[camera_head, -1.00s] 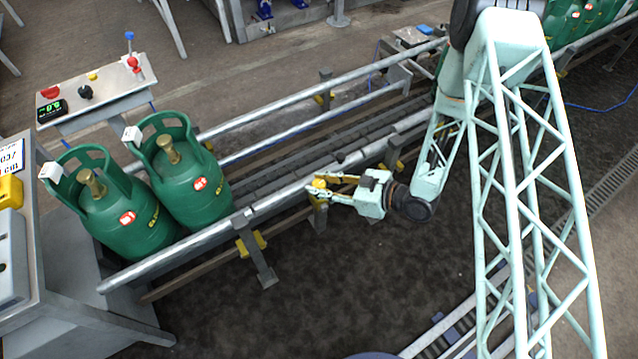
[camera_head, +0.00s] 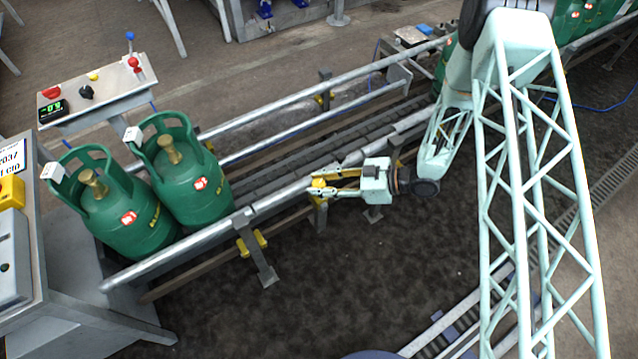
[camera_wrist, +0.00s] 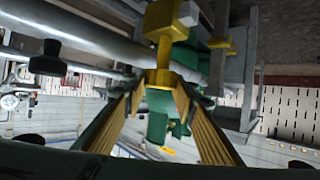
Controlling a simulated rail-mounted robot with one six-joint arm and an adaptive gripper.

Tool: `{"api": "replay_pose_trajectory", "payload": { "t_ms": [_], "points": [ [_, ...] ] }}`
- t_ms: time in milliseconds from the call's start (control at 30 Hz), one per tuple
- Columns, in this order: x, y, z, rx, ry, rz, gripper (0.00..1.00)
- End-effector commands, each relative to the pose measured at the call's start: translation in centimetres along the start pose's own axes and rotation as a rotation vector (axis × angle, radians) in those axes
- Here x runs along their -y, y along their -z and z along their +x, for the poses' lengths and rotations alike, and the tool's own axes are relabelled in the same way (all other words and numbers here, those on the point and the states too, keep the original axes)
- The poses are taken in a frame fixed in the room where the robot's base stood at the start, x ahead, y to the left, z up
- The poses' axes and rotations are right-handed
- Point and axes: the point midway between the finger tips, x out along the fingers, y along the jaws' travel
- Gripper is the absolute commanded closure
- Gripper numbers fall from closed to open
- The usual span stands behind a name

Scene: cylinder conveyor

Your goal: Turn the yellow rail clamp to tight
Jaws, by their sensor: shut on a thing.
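The yellow rail clamp (camera_head: 317,184) sits on the near guide rail (camera_head: 290,193) of the conveyor, right of the two front cylinders. My gripper (camera_head: 325,192) reaches it from the right, with its fingers at the clamp. In the wrist view, the yellow clamp (camera_wrist: 165,32) stands at top centre, and its lower end lies between the tips of my gripper (camera_wrist: 160,82). My gripper is shut on the clamp. The fingers partly hide the clamp in the head view, and I cannot read its exact turn angle.
Two green cylinders (camera_head: 190,185) stand at the conveyor's left end. A post with a yellow bracket (camera_head: 252,244) supports the near rail left of my gripper. A control box (camera_head: 92,94) with a green display is at upper left.

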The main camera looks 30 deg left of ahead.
Motion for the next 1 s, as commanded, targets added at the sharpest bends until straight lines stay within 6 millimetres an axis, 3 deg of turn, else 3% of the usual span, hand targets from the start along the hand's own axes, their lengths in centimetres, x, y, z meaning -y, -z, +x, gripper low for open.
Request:
{"api": "replay_pose_trajectory", "payload": {
  "t_ms": [167,200,333,767,1000],
  "points": [
    [0.0,0.1,0.0,-0.001,0.000,-0.001,0.85],
    [0.0,0.1,0.0,-0.001,0.000,-0.001,0.71],
    [0.0,0.1,0.0,-0.001,0.000,0.000,0.60],
    [0.0,0.0,-0.2,0.000,-0.001,0.001,0.60],
    [-0.1,0.0,-1.5,0.000,-0.002,0.001,0.60]
  ]
}}
